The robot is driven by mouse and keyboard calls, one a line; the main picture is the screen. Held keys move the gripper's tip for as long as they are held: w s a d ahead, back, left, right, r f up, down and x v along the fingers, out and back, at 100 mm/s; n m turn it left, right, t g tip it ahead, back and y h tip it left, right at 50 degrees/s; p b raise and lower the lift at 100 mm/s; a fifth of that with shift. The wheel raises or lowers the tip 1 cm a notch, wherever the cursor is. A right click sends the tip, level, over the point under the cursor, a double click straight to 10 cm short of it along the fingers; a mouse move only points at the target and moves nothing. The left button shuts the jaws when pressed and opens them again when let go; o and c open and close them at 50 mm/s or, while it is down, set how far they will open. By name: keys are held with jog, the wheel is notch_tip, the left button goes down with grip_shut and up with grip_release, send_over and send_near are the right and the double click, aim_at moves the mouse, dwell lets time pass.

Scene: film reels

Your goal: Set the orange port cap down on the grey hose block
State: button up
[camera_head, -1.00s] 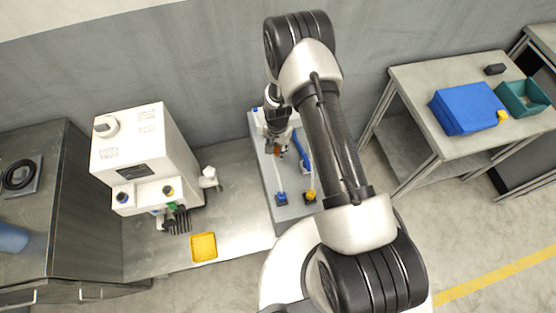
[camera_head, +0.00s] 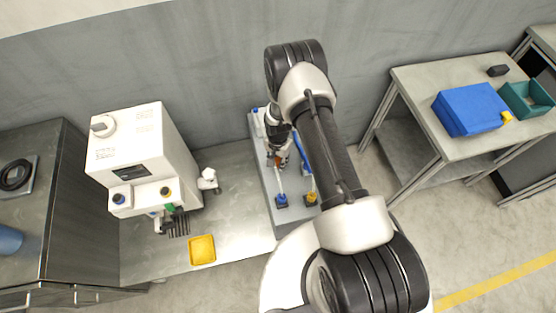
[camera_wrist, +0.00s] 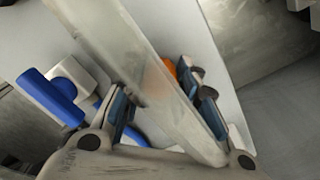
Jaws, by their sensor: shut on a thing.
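My gripper (camera_head: 279,157) is over the grey hose block (camera_head: 293,217) in the head view. It is shut on the orange port cap (camera_head: 277,162), a small orange patch at its tip. In the wrist view my gripper (camera_wrist: 165,97) has its two fingers apart, around the partly hidden orange cap (camera_wrist: 171,67). A pale, see-through bar (camera_wrist: 150,75) crosses in front and hides most of the cap. Whether the cap touches the block cannot be seen.
Blue (camera_head: 282,200) and yellow (camera_head: 311,198) hose ends stand on the block's near part. A white machine (camera_head: 145,150) and a yellow tray (camera_head: 202,249) are to the left. A table with a blue box (camera_head: 470,108) is at the right.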

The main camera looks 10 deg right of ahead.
jog(key=o, duration=0.8)
jog(key=shift+f, duration=0.1)
jog(key=shift+o, duration=0.2)
notch_tip(320, 180, up, 12)
jog(key=p, duration=0.3)
notch_tip(320, 180, up, 14)
jog(key=r+n+t, duration=0.1)
jog(key=n, duration=0.1)
send_over(278, 160)
jog(key=w, duration=0.2)
jog(key=s+r+n+t, duration=0.1)
jog(key=s+r, duration=0.1)
jog(key=r, duration=0.5)
jog(key=s+r+n, duration=0.1)
jog(key=s+r, duration=0.2)
jog(key=r, duration=0.4)
jog(key=s+r+n+t, duration=0.1)
jog(key=s+r+n, duration=0.1)
jog(key=s+r, duration=0.5)
jog(key=s+r+n+t, duration=0.1)
jog(key=s+r+n, duration=0.2)
jog(key=s+r, duration=0.5)
jog(key=s, duration=0.8)
jog(key=shift+d+t, duration=0.3)
jog(key=shift+d, duration=0.05)
